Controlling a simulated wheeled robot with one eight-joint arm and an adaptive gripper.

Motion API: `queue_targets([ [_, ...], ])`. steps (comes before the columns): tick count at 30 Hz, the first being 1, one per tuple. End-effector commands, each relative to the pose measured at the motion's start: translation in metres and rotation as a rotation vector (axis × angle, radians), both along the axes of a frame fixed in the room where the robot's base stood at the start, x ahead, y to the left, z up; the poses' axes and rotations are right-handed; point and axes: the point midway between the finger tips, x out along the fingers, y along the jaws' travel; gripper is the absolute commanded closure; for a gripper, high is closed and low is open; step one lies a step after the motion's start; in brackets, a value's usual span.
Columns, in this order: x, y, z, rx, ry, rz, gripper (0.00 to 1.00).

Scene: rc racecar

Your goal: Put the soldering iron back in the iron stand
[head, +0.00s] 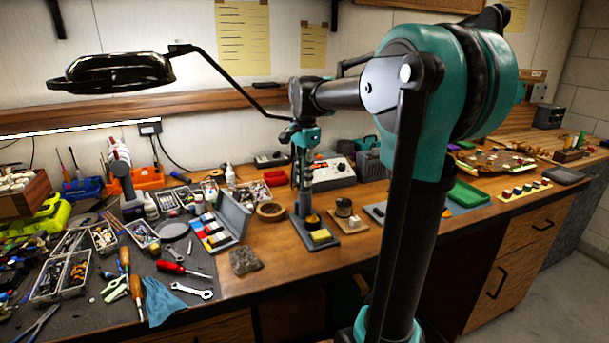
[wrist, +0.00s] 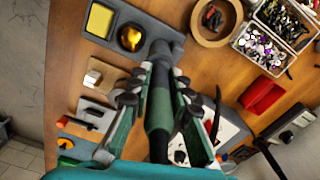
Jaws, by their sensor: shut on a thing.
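My gripper (head: 304,148) is above the iron stand on the bench, pointing down. In the wrist view my gripper (wrist: 162,76) is shut on the soldering iron (wrist: 159,110), a dark green-black handle between the fingers. The iron stand (head: 322,238) has a grey base with a yellow sponge and a brass-coloured tip cleaner; it also shows in the wrist view (wrist: 174,38). The iron is roughly upright, its lower end lined up with the stand's dark holder. The tip is hidden, and I cannot tell how deep it sits.
A wooden bowl (head: 271,211) stands left of the stand, and a wooden block with a spool (head: 345,214) stands right. A grey-white soldering station (head: 333,174) is behind. A black lamp (head: 115,72) hangs at upper left. Bare bench (head: 290,272) lies in front.

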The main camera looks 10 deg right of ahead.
Motion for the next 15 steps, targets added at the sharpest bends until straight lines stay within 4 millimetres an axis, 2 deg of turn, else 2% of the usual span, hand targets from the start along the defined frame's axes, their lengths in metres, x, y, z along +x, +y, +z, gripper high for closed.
queue_targets([
  [3,0.0001,0.0000,0.0001,0.000,0.000,0.000,1.00],
  [4,0.0001,0.0000,0.0001,0.000,0.000,0.000,0.80],
  [9,0.0001,0.0000,0.0002,0.000,0.000,0.000,0.59],
  [15,0.0001,0.0000,0.0002,0.000,0.000,0.000,0.57],
])
